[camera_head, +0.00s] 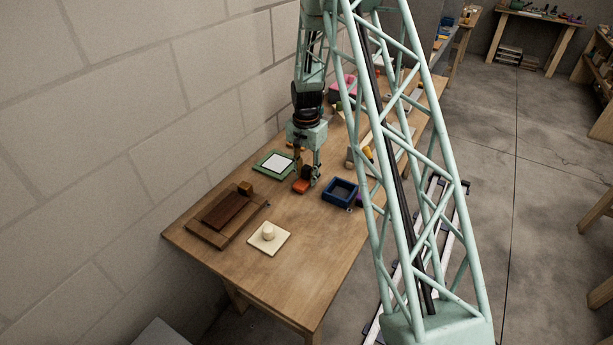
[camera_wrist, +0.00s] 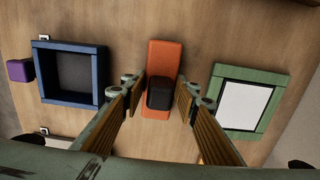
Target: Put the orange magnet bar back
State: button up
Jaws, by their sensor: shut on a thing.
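The orange magnet bar (camera_head: 301,187) is on or just above the wooden table, below my gripper (camera_head: 308,179). In the wrist view the orange bar (camera_wrist: 164,60) lies lengthwise between the fingers, with a black block-shaped grip on its top. My gripper (camera_wrist: 160,92) is shut on this black grip, one finger on each side. I cannot tell whether the bar touches the table. The green frame with a white panel (camera_head: 275,163) lies to the left of the bar, and the open blue tray (camera_head: 341,190) lies to its right.
A brown wooden tray (camera_head: 228,214) and a cream plate with a knob (camera_head: 268,238) are at the near end of the table. A purple block (camera_wrist: 19,70) sits beside the blue tray. More items stand farther along the table. A block wall (camera_head: 130,110) borders its left side.

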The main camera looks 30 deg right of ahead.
jog(key=shift+f, duration=0.25)
dwell(0.3)
jog(key=o, duration=1.2)
jog(key=shift+c, duration=0.2)
jog(key=shift+r, duration=0.15)
jog(key=shift+r, duration=5.8)
